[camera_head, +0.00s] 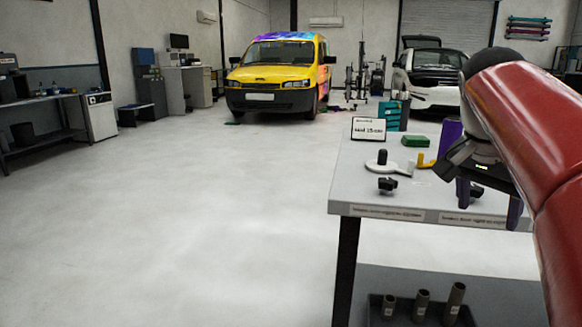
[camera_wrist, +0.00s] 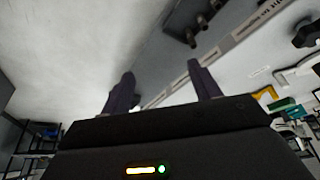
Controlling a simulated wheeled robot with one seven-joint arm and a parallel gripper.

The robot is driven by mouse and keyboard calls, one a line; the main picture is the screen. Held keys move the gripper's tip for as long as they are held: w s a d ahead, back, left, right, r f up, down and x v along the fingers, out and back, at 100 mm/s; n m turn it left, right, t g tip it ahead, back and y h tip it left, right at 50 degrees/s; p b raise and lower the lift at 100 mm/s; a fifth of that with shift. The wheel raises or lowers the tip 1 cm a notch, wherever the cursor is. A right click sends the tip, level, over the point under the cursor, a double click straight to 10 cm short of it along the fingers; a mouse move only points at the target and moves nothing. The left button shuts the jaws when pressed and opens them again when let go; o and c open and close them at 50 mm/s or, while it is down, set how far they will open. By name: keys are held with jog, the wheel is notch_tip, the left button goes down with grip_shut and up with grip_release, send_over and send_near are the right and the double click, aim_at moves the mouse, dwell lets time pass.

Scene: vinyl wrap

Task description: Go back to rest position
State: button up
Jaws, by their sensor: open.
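My gripper (camera_head: 487,200) is at the right of the head view, at the front right part of the grey table (camera_head: 343,190), with its dark fingers pointing down near the front edge. In the wrist view my gripper (camera_wrist: 160,92) shows two dark fingers spread apart with nothing between them. My red arm reaches in from the right and hides the right part of the table.
On the table are a black knob (camera_head: 388,185), a white tool with a black handle (camera_head: 382,163), a yellow piece (camera_head: 426,160), a green block (camera_head: 415,141) and a small sign (camera_head: 369,129). Several tubes (camera_head: 422,305) stand in a tray below. The floor at left is clear.

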jog(key=s+a+f+n+t+y, duration=0.1)
jog(key=s+a+f+n+y, duration=0.1)
jog(key=s+a+f+n, duration=0.4)
jog(key=s+a+f+n+t+y, duration=0.1)
jog(key=s+a+f+n+t, duration=0.1)
jog(key=s+a+f+n, duration=0.4)
jog(key=s+a+f, duration=0.1)
jog(key=a+f, duration=0.3)
jog(key=f, duration=0.5)
jog(key=shift+f+y, duration=0.25)
jog(key=shift+y, duration=0.15)
